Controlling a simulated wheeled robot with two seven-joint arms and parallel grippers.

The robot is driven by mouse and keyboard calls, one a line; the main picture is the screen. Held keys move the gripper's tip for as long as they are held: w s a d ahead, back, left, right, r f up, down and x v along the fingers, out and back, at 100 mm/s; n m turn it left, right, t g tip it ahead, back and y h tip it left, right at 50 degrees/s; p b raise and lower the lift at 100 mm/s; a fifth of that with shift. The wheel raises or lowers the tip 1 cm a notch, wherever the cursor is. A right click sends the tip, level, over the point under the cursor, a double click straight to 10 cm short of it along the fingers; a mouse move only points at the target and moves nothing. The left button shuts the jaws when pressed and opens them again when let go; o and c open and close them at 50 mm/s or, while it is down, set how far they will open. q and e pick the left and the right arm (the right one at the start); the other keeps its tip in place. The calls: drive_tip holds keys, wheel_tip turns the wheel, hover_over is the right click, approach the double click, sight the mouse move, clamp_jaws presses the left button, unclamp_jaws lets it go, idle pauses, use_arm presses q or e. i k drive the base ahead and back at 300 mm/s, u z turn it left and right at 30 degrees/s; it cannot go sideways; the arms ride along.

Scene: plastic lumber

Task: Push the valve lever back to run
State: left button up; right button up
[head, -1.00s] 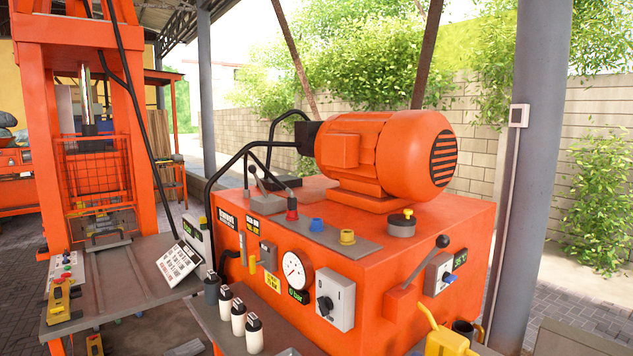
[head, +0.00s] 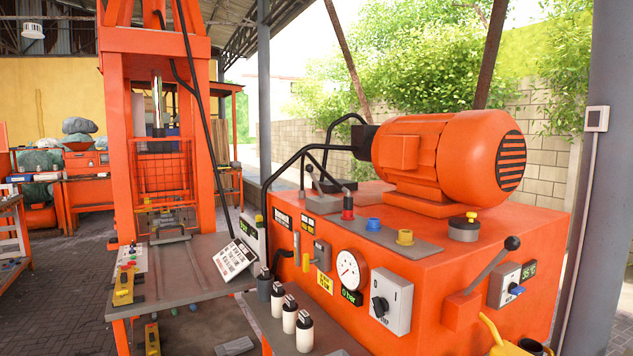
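No gripper of mine shows in the head view. The orange hydraulic power unit (head: 440,265) fills the right half. A long side lever (head: 487,267) with a black ball leans up to the right from the front face. A small upright grey handle (head: 297,243) is on the left face under black labels. I cannot tell which of these is the valve lever, and the labels are too small to read.
An orange press (head: 115,130) with a mesh guard stands at left, behind a grey table (head: 190,275). White bottles (head: 290,315) stand on a shelf in front of the unit. A yellow can (head: 505,340) is at bottom right. A grey post (head: 610,180) stands at right.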

sight(310, 167)
drive_tip(key=k, duration=0.65)
drive_tip(key=u, duration=0.45)
drive_tip(key=i, duration=0.85)
drive_tip(key=u, duration=0.4)
drive_tip(key=i, duration=1.65)
drive_tip(key=z, duration=1.6)
drive_tip(key=i, duration=0.7)
drive_tip(key=z, duration=0.6)
